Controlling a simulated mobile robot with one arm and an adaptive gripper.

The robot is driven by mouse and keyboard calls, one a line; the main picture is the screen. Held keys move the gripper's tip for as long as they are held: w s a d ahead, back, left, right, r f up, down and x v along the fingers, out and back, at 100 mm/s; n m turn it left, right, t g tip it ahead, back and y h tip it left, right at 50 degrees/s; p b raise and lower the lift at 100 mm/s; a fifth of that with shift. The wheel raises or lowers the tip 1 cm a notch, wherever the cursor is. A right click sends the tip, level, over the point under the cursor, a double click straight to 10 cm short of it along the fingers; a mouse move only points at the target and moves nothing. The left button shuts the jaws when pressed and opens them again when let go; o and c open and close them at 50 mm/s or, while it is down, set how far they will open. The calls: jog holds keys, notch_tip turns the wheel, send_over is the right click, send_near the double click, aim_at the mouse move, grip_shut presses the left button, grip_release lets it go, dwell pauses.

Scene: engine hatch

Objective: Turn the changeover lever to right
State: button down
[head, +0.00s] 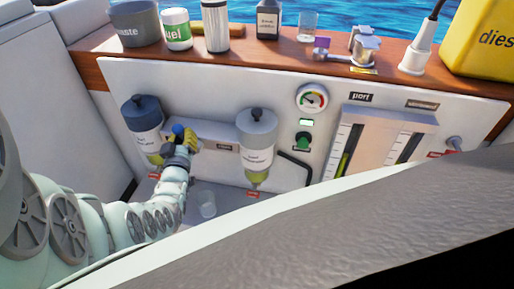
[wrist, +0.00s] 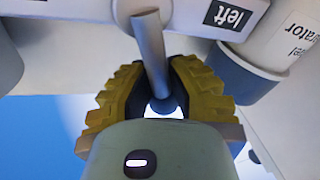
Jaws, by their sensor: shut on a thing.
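The changeover lever (wrist: 151,50) is a grey rod with a dark blue ball end. In the wrist view it stands between my yellow-padded fingers, slightly tilted, with the ball low between them. My gripper (head: 186,138) is shut on the lever in front of the panel, between the two filter bowls; a blue knob (head: 178,130) shows beside the fingers in the head view. A "left" label (wrist: 229,15) is on the pale mount, to the right of the lever in the wrist view. My fingers hide part of the lever and its mount in the head view.
A blue-topped filter (head: 146,123) stands close left of my gripper, and a grey-topped filter (head: 257,135) to its right. A clear cup (head: 206,204) is below. The wooden shelf (head: 281,45) above holds several containers. A gauge (head: 312,98) is farther right.

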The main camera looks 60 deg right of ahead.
jog(key=m, duration=0.1)
jog(key=s+m+h+b, duration=0.1)
jog(key=d+m+b, duration=0.1)
jog(key=m, duration=0.1)
jog(key=shift+s+r, duration=0.25)
jog(key=shift+s, duration=0.15)
jog(key=s+m+b, duration=0.1)
jog(key=m, duration=0.1)
jog(key=m+g+h+b, duration=0.1)
jog(key=m, duration=0.1)
jog(key=s+d+m+h+b, duration=0.1)
jog(key=m, duration=0.1)
jog(key=shift+s+f+m, duration=0.2)
jog(key=shift+s+m, duration=0.1)
jog(key=shift+s+d+f+m+g+h+b, duration=0.2)
jog(key=shift+m+b, duration=0.25)
jog(key=shift+m, duration=0.3)
jog(key=shift+s+a+m+g+h+b, duration=0.15)
jog(key=shift+s+m+g+b, duration=0.2)
jog(key=shift+m, duration=0.35)
jog(key=shift+s+d+f+m+g+h+b, duration=0.15)
jog(key=shift+d+m+g+b, duration=0.1)
jog(key=shift+m+b, duration=0.4)
jog(key=c, duration=0.9)
grip_release()
jog(key=shift+a+f, duration=0.1)
